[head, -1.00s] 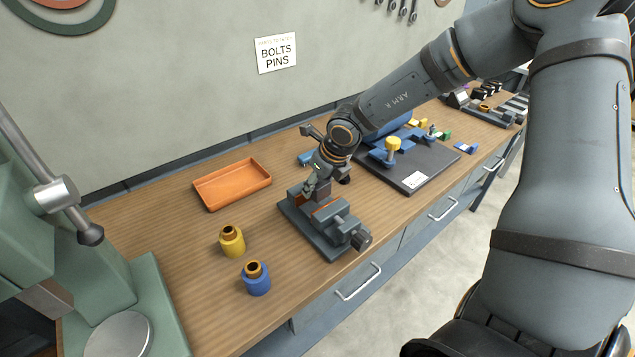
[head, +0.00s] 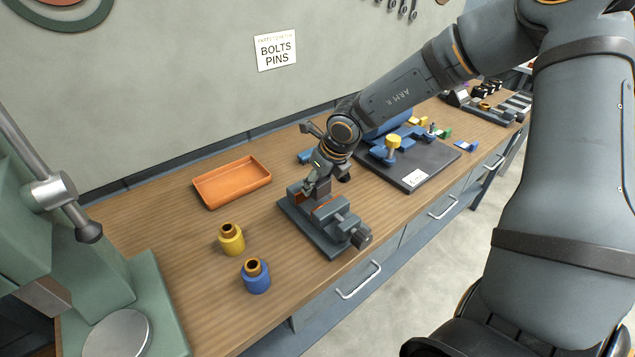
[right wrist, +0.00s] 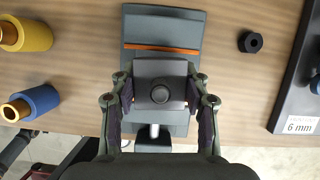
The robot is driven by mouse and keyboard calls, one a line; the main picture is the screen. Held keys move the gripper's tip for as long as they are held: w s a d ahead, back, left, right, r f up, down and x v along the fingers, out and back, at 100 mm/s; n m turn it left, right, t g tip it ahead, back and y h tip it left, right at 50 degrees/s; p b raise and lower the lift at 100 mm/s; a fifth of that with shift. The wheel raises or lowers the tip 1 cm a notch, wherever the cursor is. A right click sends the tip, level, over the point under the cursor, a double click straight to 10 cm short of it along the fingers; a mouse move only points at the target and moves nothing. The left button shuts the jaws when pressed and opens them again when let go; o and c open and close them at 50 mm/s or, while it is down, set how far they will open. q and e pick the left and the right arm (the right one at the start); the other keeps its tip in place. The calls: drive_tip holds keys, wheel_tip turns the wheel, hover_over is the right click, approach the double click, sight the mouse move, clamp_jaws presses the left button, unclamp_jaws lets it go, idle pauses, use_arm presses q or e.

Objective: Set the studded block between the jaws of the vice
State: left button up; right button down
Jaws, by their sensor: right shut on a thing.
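The studded block (right wrist: 160,85) is a grey block with a round stud on top, held over the vice in the right wrist view. My right gripper (right wrist: 160,98) is shut on it, one finger on each side. The gripper (head: 318,190) also shows in the head view, low over the vice, where it partly hides the block. The vice (head: 325,238) is dark grey with an orange strip on a jaw; it also shows in the right wrist view (right wrist: 164,24). I cannot tell whether the block's underside is below the jaw tops. My left gripper is not in view.
An orange tray (head: 232,192) lies left of the vice. A yellow bottle-like part (head: 231,241) and a blue one (head: 256,279) stand in front of it. A dark board (head: 425,170) with fixtures lies to the right. A black nut (right wrist: 250,42) lies beside the vice.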

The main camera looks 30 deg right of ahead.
sight(318, 205)
drive_tip(key=shift+r+b, duration=0.1)
drive_tip(key=shift+b, duration=0.2)
idle(0.5)
drive_tip(key=shift+f+b, duration=2.35)
drive_tip(key=shift+b, duration=0.65)
idle(1.9)
drive_tip(key=c, duration=0.6)
unclamp_jaws()
drive_tip(key=shift+s+a+f, duration=0.1)
drive_tip(key=shift+r+p, duration=2.2)
drive_tip(key=shift+r, duration=1.9)
